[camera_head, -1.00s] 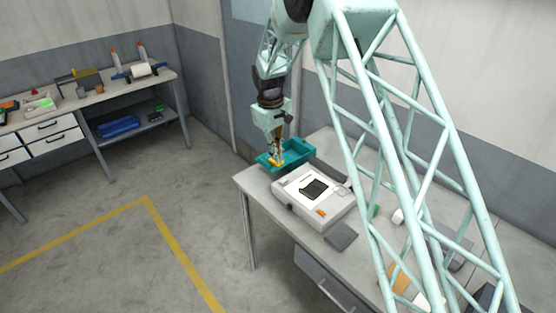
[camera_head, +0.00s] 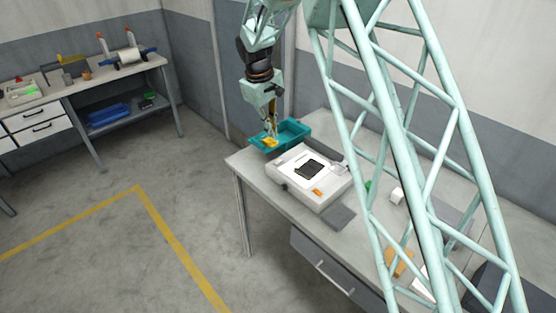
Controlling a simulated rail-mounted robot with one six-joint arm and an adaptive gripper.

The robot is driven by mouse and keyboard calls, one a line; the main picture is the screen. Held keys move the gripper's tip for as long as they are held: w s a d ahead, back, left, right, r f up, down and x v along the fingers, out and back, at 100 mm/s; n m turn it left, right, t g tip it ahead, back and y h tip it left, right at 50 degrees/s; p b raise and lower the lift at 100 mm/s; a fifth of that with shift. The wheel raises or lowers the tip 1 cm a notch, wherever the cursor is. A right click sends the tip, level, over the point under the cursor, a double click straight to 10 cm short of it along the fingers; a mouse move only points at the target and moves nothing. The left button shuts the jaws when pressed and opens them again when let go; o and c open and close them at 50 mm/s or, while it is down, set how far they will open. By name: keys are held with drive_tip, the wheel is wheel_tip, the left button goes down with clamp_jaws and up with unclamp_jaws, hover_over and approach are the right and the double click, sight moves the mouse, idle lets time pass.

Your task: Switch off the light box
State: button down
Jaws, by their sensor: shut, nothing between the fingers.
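The light box (camera_head: 306,199) is a white, low box on the near-left part of the grey table. Its top panel is bright white with a dark rectangular piece (camera_head: 308,169) lying on it. An orange switch (camera_head: 317,192) sits on its front right part; its position is too small to tell. A dark knob (camera_head: 284,187) shows on its left side. My gripper (camera_head: 271,139) is shut and points down over the teal tray (camera_head: 298,126), behind and left of the light box and apart from it. Something yellow (camera_head: 269,143) is at the tray by the fingertips.
A dark grey flat pad (camera_head: 339,216) lies right of the light box. A white small item (camera_head: 396,195) and an orange-brown block (camera_head: 398,262) lie farther right, partly behind my arm lattice. A second workbench (camera_head: 82,84) stands at far left. Floor between is clear.

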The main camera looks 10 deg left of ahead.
sight(278, 160)
drive_tip(key=shift+r, duration=0.1)
idle(0.4)
drive_tip(key=shift+w+d+f, duration=0.35)
drive_tip(key=shift+w+f, duration=0.05)
drive_tip(key=shift+f, duration=1.9)
drive_tip(key=shift+w+d+f, duration=0.3)
drive_tip(key=shift+w+f, duration=0.1)
drive_tip(key=shift+f, duration=1.85)
drive_tip(key=shift+w+d+f, duration=0.35)
drive_tip(key=shift+w+f, duration=0.05)
drive_tip(key=shift+f, duration=1.9)
drive_tip(key=shift+a, duration=0.15)
